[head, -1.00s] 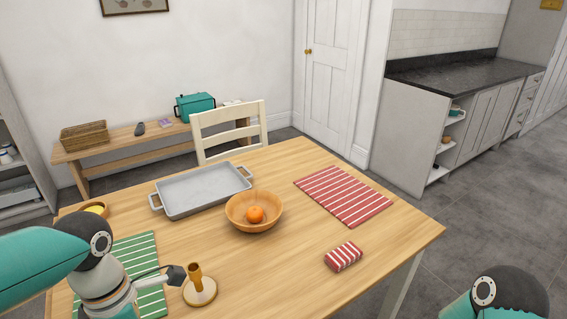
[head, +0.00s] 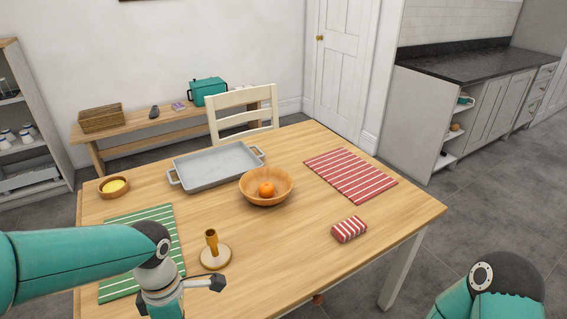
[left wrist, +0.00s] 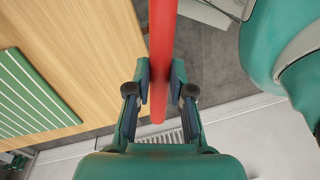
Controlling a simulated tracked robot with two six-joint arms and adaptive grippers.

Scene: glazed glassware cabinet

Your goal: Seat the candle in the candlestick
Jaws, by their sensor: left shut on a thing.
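The candlestick (head: 215,259), with a round pale base and a brown upright cup, stands upright near the front edge of the table. Its cup shows nothing in it. In the left wrist view my left gripper (left wrist: 160,88) is shut on a red candle (left wrist: 162,45), which runs up out of the top of the picture. The candle cannot be made out there. My right gripper is out of view.
A green striped mat (head: 120,288) lies left of the candlestick. Behind it are a wooden bowl with an orange (head: 266,198), a grey tray (head: 205,179) and a small yellow-filled bowl (head: 114,189). A folded striped cloth (head: 349,229) lies right. The table between is clear.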

